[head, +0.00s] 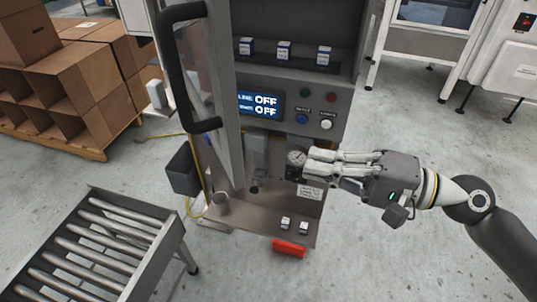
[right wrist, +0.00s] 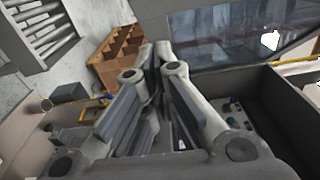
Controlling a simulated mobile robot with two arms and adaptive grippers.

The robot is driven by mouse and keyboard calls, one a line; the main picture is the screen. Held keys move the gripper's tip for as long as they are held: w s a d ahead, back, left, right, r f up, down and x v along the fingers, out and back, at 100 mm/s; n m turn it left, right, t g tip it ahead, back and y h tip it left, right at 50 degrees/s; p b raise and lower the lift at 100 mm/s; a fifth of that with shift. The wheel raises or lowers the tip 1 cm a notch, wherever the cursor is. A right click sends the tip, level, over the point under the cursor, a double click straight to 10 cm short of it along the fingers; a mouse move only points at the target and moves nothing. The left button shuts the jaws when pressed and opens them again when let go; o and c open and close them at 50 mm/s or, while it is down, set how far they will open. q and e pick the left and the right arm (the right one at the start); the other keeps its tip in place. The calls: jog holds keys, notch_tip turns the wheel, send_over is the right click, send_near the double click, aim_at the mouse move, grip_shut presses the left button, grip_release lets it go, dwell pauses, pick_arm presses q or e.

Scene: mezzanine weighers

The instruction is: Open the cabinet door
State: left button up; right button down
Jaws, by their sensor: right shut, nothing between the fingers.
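The cabinet (head: 345,95) is grey and stands at the centre of the head view. Its door (head: 222,85) stands open, swung out toward me on the left side and seen nearly edge-on. A black bar handle (head: 172,75) is on the door's outer face. My right gripper (head: 308,162) is shut and empty, at the right of the cabinet's lower front, with its fingertips close to a round gauge (head: 296,157); contact cannot be told. The right wrist view shows the closed fingers (right wrist: 155,58) and a glazed panel (right wrist: 245,48), probably the door. My left gripper is not in view.
A roller conveyor (head: 95,245) stands at the lower left. Cardboard boxes (head: 70,75) are stacked on a pallet at the far left. Small boxes (head: 284,50) sit on the cabinet's upper shelf. A red box (head: 289,248) is under the lower ledge. Floor at right is clear.

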jog(key=a+p, duration=0.6)
jog(key=a, duration=0.2)
jog(key=shift+a, duration=0.25)
